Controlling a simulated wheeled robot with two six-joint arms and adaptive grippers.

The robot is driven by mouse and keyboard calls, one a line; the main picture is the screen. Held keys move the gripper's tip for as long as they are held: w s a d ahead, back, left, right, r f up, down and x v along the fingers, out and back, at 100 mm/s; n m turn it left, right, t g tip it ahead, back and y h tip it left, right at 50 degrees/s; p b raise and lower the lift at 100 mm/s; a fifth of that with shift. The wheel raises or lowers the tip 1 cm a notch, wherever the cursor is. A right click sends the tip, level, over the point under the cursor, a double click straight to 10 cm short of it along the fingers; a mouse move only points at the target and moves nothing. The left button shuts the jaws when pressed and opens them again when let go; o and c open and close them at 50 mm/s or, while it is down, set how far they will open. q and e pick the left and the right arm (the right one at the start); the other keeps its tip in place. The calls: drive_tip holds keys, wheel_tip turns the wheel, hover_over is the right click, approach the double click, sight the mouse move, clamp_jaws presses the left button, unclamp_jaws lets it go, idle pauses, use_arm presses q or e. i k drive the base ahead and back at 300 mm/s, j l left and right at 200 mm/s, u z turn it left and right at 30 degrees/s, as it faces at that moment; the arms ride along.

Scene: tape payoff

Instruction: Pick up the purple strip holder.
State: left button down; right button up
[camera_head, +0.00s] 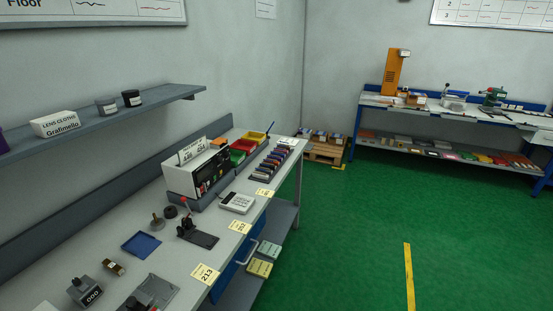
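A row of several small dark holders with coloured strips (270,162) stands at the far end of the left workbench. Some look blue, purple or orange, but they are too small to tell which one is the purple strip holder. A purple object (3,145) is cut off by the left edge of the picture on the wall shelf, and I cannot tell what it is. Neither of my grippers shows in the head view.
The long grey workbench (140,223) holds a white box rack (199,168), red, green and yellow bins (244,146), a scale (237,203), a blue tray (141,244) and small tools. A second bench (450,108) stands at the back right. The green floor (350,235) between is clear.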

sight(279, 158)
drive_tip(key=u, duration=0.45)
drive_tip(key=i+l+u, duration=1)
drive_tip(key=l, duration=0.5)
drive_tip(key=i+j, duration=0.05)
drive_tip(key=i, duration=0.05)
